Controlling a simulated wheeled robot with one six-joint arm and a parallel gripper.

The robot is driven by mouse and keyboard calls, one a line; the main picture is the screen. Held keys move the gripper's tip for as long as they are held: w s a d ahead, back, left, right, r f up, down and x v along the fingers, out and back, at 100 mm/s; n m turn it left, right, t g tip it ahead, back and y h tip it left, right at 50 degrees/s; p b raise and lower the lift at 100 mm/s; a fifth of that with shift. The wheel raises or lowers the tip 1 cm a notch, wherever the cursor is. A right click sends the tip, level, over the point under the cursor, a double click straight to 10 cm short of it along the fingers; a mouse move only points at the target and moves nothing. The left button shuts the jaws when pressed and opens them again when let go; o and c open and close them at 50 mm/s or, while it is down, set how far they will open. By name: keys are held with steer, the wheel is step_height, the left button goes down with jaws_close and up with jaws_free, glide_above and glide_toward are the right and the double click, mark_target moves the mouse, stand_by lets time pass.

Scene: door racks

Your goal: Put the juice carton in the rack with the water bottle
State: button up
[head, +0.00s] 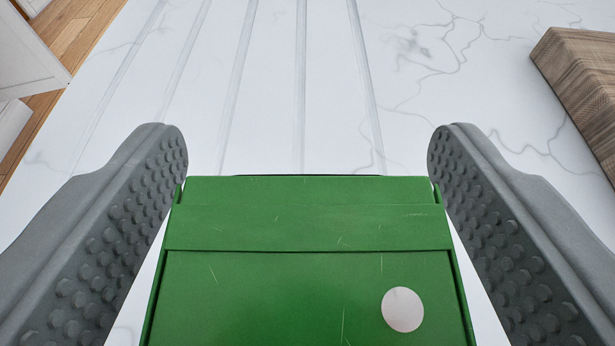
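A green carton (306,290) with a white round spot, which I take to be the juice carton, fills the lower middle of the head view. Its far edge lies level with my fingertips. My gripper (308,170) has one grey, studded finger at each side of the carton. The fingertips meet its left and right edges, so it looks clasped near the tips. White surface shows between the fingers and the carton lower down. The lower part of the carton is cut off by the frame. No rack or water bottle is in view.
A white marble counter (420,80) with long grooves lies beyond the carton, bare in the middle. A brown wooden block or board (585,85) is at the right edge. Wooden floor (75,28) and white cabinet parts (28,60) show at the upper left.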

steer(key=shift+r, duration=0.1)
steer(key=shift+s+r, duration=0.15)
steer(key=shift+s, duration=0.1)
steer(key=v, duration=1.1)
steer(key=shift+s, duration=0.25)
steer(key=s+a+r+t, duration=0.1)
steer(key=s+r+t, duration=0.1)
steer(key=s, duration=3.1)
steer(key=shift+s+t, duration=0.2)
steer(key=shift+t, duration=0.5)
steer(key=shift+o, duration=0.3)
steer(key=shift+w, duration=0.15)
